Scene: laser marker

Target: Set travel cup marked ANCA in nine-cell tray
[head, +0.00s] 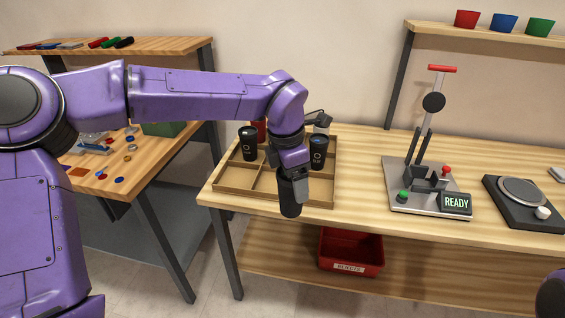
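My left gripper (293,172) reaches down over the front of the nine-cell tray (234,187). It appears shut on a dark travel cup (289,198), held upright at the tray's front edge. No marking shows on this cup, so I cannot read a name. The tray is a wooden divided box at the table's left end. A black cup (249,144) stands in its back left part, and another black cup (318,152) with a pale mark stands on its right side. My arm hides the tray's middle. My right gripper is out of view.
The laser marker (423,165) stands right of the tray, its screen (456,203) reading READY. A black scale-like device (522,200) is farther right. A red bin (350,252) sits on the lower shelf. Bare tabletop lies between tray and marker.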

